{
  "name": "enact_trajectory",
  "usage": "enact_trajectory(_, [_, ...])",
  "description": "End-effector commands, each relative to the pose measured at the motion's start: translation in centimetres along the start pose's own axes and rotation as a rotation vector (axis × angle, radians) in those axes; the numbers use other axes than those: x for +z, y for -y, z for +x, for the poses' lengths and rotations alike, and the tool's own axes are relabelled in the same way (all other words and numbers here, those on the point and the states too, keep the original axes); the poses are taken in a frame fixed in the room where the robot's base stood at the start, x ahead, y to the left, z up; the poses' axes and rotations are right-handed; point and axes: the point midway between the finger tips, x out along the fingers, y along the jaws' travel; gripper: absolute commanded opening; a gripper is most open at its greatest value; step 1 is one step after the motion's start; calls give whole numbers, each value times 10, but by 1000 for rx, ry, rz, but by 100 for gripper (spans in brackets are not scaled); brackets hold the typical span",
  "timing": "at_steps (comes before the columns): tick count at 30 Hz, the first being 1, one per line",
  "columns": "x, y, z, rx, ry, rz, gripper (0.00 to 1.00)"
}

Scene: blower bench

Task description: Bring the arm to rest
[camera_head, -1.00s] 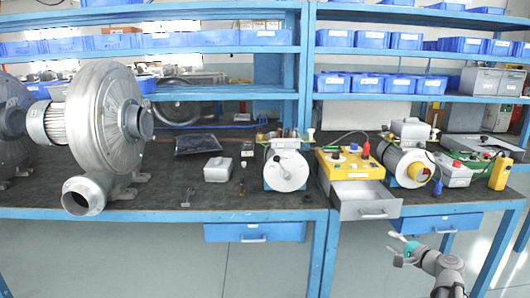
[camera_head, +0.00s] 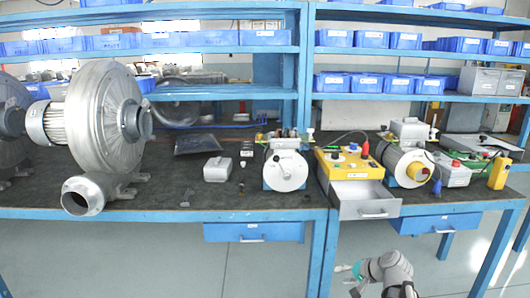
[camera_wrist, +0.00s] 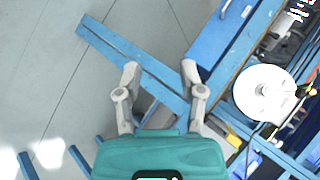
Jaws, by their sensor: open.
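My gripper (camera_head: 346,274) is low in front of the bench in the head view, below the bench top and below the open grey drawer (camera_head: 366,201). In the wrist view, the two fingers of my gripper (camera_wrist: 160,75) are spread apart with nothing between them. Behind the fingers are a blue bench beam and the grey floor. The gripper touches nothing that I can see.
The blue bench (camera_head: 255,215) carries a large grey blower (camera_head: 100,120), a round white-faced machine (camera_head: 286,170) and a yellow control box (camera_head: 350,165). A blue drawer (camera_head: 437,224) hangs under the bench on the right. The floor (camera_head: 255,270) in front looks clear.

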Motion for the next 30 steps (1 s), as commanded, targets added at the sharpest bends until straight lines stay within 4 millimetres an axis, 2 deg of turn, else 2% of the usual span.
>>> enact_trajectory(1, [17,0,8,50,37,-43,51])
enact_trajectory(3, [36,-3,16,125,85,-102,51])
enact_trajectory(12, [105,-20,33,444,265,-343,51])
enact_trajectory(21, [137,-31,28,649,356,-481,51])
enact_trajectory(28, [152,-35,22,764,399,-553,51])
enact_trajectory(30, [148,-27,15,759,396,-548,51])
